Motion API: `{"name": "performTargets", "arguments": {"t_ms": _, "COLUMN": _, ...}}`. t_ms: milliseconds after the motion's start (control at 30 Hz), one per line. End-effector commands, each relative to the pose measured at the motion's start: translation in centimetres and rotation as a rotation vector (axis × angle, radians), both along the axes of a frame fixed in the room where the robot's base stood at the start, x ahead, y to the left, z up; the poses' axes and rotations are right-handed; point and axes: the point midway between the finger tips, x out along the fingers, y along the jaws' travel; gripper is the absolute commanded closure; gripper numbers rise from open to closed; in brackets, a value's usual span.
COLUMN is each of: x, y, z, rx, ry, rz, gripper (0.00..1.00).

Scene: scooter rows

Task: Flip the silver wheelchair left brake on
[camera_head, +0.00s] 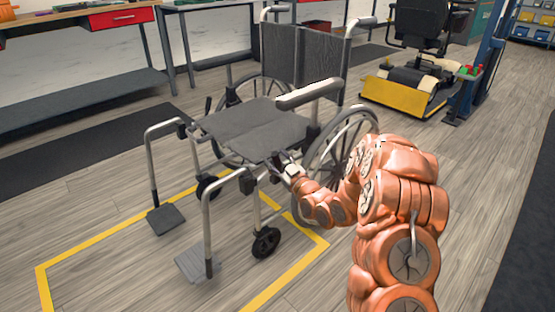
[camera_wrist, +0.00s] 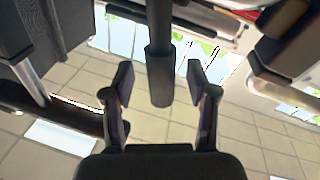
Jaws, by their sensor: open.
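The silver wheelchair (camera_head: 240,125) stands on the floor facing the front left of the head view, with a black seat and backrest. My copper arm reaches in from the right. My gripper (camera_head: 287,168) is at the front of the seat, beside the large wheel on the picture's right. In the wrist view a dark, round-ended lever grip (camera_wrist: 160,78), which looks like the left brake, hangs between the fingers of my open gripper (camera_wrist: 160,88). A gap shows on both sides of the lever. In the head view this lever is not clearly visible behind my gripper.
Two footplates, one of them this grey one (camera_head: 196,264), and a front caster (camera_head: 265,242) stand near my arm. Yellow floor tape (camera_head: 140,217) marks the floor. A yellow-black scooter (camera_head: 405,90) stands behind. Workbenches (camera_head: 75,95) line the back left.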

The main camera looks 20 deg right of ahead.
Motion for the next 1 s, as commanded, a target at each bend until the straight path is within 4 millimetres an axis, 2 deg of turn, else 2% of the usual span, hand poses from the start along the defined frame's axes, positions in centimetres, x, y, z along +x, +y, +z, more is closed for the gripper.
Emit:
{"name": "performTargets", "arguments": {"t_ms": 167, "x": -1.5, "y": -0.8, "z": -0.3, "rx": 0.003, "ry": 0.003, "rz": -0.003, "gripper": 0.42}}
{"name": "performTargets", "arguments": {"t_ms": 700, "x": -9.1, "y": -3.2, "z": -1.3, "rx": -0.001, "ry": 0.003, "rz": -0.003, "gripper": 0.42}}
{"name": "performTargets", "arguments": {"t_ms": 1000, "x": -11.0, "y": -3.8, "z": -1.5, "rx": 0.000, "ry": 0.002, "rz": -0.003, "gripper": 0.42}}
